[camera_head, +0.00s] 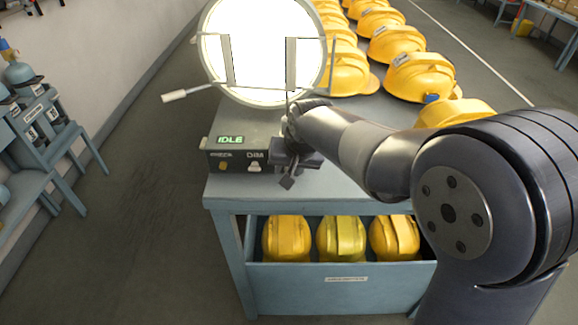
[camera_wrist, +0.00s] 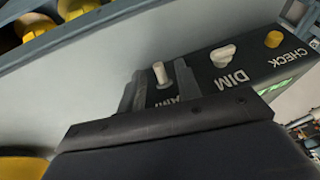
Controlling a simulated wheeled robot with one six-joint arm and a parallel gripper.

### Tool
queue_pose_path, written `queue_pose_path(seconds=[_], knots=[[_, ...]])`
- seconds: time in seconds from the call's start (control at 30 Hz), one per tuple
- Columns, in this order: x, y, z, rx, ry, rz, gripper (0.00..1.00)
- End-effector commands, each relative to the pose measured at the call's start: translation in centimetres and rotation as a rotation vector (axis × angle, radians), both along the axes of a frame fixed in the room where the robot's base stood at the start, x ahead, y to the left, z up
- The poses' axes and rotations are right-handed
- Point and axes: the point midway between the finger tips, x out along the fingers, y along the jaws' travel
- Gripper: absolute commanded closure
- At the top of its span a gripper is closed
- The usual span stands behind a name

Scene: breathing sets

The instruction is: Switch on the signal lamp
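The signal lamp (camera_head: 262,50) stands on the near end of the table, with a large round bright white face, a side handle and a dark control box (camera_head: 232,150). I cannot tell whether the face is lit. A green display (camera_head: 230,139) reads IDLE. The box has a yellow CHECK button (camera_wrist: 273,39), a white DIM knob (camera_wrist: 224,54) and a pale lever (camera_wrist: 160,73) with a partly hidden label. My gripper (camera_wrist: 161,82) is at the box front, its fingers apart on either side of the lever. Whether they touch it is unclear. In the head view my gripper (camera_head: 290,172) hides the lever.
Rows of yellow helmets (camera_head: 395,42) cover the table behind the lamp. More helmets (camera_head: 340,238) sit in the bin (camera_head: 345,285) below the tabletop. A blue rack (camera_head: 45,125) stands along the left wall. The floor (camera_head: 140,190) between rack and table is clear.

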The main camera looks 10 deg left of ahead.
Motion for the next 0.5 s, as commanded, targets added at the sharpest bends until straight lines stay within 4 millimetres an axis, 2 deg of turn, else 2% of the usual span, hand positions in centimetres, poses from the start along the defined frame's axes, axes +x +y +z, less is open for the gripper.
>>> queue_pose_path(seconds=[0.17,0.5], knots=[[0.0,0.0,0.0,0.0,0.0,0.0,0.67],[-0.01,-0.02,0.03,0.0,0.0,0.0,0.94]])
